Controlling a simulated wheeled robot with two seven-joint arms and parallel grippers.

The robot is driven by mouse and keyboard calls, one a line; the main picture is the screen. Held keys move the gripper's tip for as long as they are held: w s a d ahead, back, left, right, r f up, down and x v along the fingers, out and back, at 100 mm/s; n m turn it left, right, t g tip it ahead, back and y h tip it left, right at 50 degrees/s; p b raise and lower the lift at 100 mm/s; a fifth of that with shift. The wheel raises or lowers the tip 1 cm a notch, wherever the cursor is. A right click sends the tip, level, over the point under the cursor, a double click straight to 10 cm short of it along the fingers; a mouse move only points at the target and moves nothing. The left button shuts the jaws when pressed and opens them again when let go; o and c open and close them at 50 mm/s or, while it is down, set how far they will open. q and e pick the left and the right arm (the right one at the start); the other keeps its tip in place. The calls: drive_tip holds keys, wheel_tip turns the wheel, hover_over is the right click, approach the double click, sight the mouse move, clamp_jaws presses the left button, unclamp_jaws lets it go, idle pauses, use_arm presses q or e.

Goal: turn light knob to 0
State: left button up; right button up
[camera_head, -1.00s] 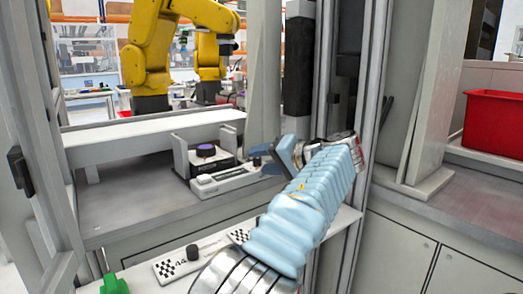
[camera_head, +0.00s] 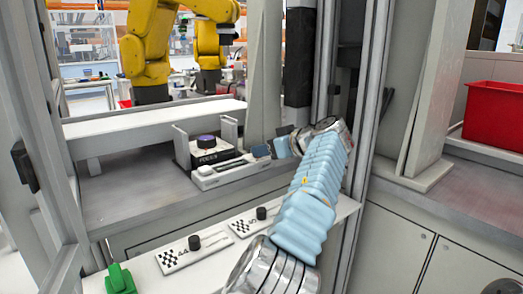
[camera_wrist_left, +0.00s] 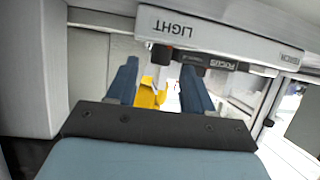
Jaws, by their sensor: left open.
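A white panel (camera_head: 232,174) with a small pale knob (camera_head: 206,170) at its left end sits on the grey counter. My left gripper (camera_head: 272,142) is just right of the panel in the head view, apart from the knob. In the left wrist view its two blue fingers (camera_wrist_left: 160,68) are spread with nothing held between them. My right gripper is not in view.
A black box with a purple-topped knob (camera_head: 206,140) stands behind the panel. Two checkered plates with black knobs (camera_head: 195,243) lie on the front ledge, near a green object (camera_head: 120,279). A metal frame post (camera_head: 352,110) stands right of my arm. A red bin (camera_head: 493,117) sits farther right.

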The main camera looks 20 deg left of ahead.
sight(257, 159)
use_arm(q)
drive_tip(key=shift+x, duration=1.45)
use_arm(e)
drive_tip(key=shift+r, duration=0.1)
